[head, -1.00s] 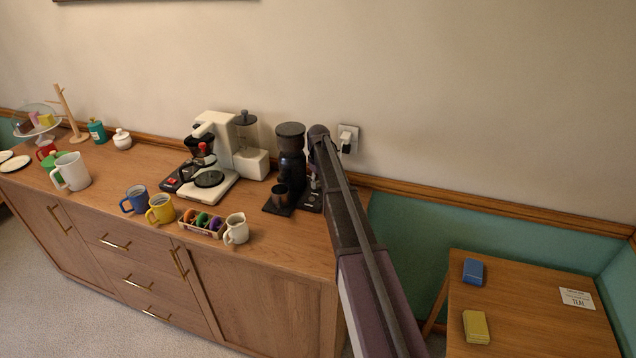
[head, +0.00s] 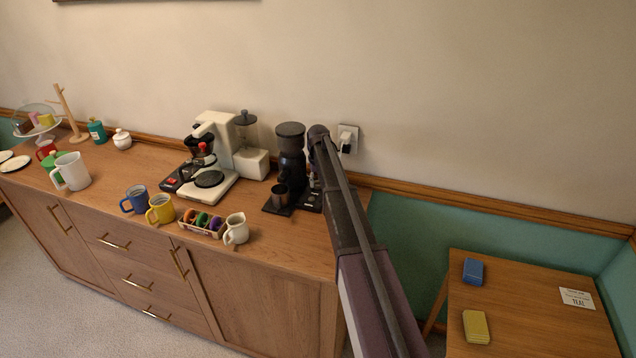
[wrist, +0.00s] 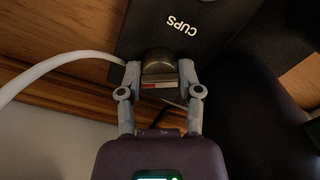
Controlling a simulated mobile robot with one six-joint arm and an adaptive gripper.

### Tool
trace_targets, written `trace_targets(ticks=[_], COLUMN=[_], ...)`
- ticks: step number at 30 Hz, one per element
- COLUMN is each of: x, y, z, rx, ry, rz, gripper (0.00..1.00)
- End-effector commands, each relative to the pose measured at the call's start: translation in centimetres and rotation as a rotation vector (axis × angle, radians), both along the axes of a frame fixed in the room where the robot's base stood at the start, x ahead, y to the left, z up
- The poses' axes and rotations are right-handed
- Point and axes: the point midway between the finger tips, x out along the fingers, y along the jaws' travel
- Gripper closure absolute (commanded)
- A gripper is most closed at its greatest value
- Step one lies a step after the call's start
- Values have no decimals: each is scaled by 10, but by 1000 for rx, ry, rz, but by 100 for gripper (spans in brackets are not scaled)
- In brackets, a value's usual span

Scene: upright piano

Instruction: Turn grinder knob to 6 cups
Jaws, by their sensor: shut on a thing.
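The grinder (head: 291,150) is a black machine with a round hopper, standing at the right end of the wooden sideboard. In the wrist view its dark panel (wrist: 215,28) carries the word "CUPS", seen upside down. The grinder knob (wrist: 158,70) is a grey-brown cylinder with a pale and red mark on its near face. My gripper (wrist: 158,78) is shut on the knob, one finger on each side. In the head view my arm hides the gripper and the knob. The number the knob points to cannot be read.
A white coffee maker (head: 222,155) stands left of the grinder. A dark metal cup (head: 280,194) sits at the grinder's front. A cream jug (head: 236,229) and several mugs stand near the front edge. A white cable (wrist: 50,65) runs beside my gripper.

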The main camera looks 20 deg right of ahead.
Motion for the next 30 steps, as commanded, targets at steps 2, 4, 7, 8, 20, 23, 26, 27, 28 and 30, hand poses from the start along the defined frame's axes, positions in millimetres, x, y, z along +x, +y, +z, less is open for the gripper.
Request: trace_targets(ticks=[2, 4, 7, 8, 20, 23, 26, 27, 28, 30], x=[-1, -1, -1, -1, 0, 0, 0, 0, 0, 0], y=[0, 0, 0, 0, 0, 0, 0, 0, 0, 0], z=[0, 0, 0, 0, 0, 0, 0, 0, 0, 0], rx=[0, 0, 0, 0, 0, 0, 0, 0, 0, 0], ry=[2, 2, 2, 2, 0, 0, 0, 0, 0, 0], rz=[0, 0, 1, 1, 3, 11, 28, 38, 48, 74], gripper=[100, 100, 24, 19, 19, 19, 19, 19, 19, 19])
